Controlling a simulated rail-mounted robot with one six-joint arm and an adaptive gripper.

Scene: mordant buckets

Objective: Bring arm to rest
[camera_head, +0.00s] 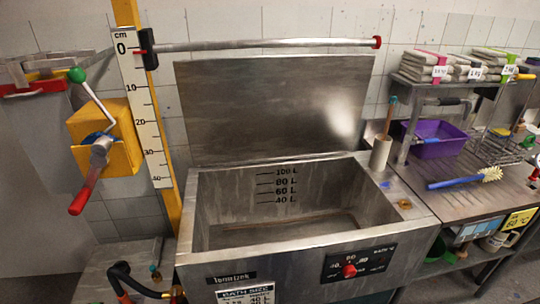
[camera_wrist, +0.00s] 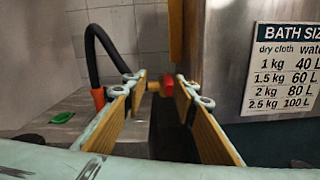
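My gripper (camera_wrist: 161,92) shows in the wrist view, with its two tan-padded fingers spread apart. A small red tap handle (camera_wrist: 167,87) on a brass fitting (camera_wrist: 153,87) shows between the fingertips, closer to the right one. I cannot tell whether the handle touches that finger. Nothing is clamped between the pads. My arm and gripper do not show in the head view.
A black hose (camera_wrist: 91,52) with an orange end curves left of the fingers. The steel bath (camera_head: 300,252) stands with its lid (camera_head: 275,105) raised. A yellow crank box (camera_head: 105,137) is at left.

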